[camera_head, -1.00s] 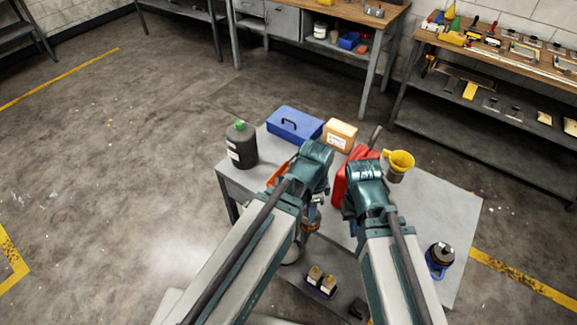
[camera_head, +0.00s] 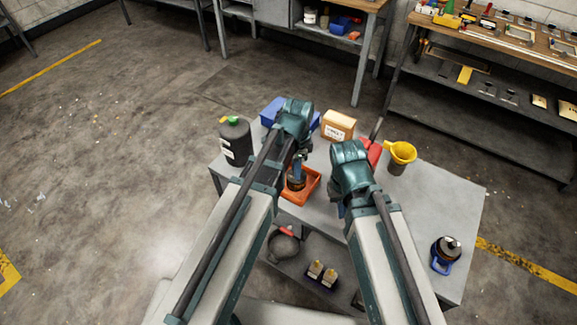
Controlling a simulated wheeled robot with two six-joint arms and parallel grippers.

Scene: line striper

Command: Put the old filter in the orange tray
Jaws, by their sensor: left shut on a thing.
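The orange tray (camera_head: 306,192) lies on the left part of the grey table, partly covered by my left arm. My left gripper (camera_head: 298,174) points down over the tray and is shut on the old filter (camera_head: 295,184), a small dark cylinder with a brownish band. The filter is at or inside the tray's outline; I cannot tell whether it touches the bottom. My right gripper (camera_head: 340,209) hangs low beside the tray on its right, mostly hidden by its own arm, so its fingers do not show clearly.
A dark bottle with a green cap (camera_head: 235,140), a blue box (camera_head: 272,110), a cardboard box (camera_head: 338,125), a red can (camera_head: 371,153) and a yellow funnel (camera_head: 401,153) stand around the back. A dark jar with a blue holder (camera_head: 444,253) stands at right.

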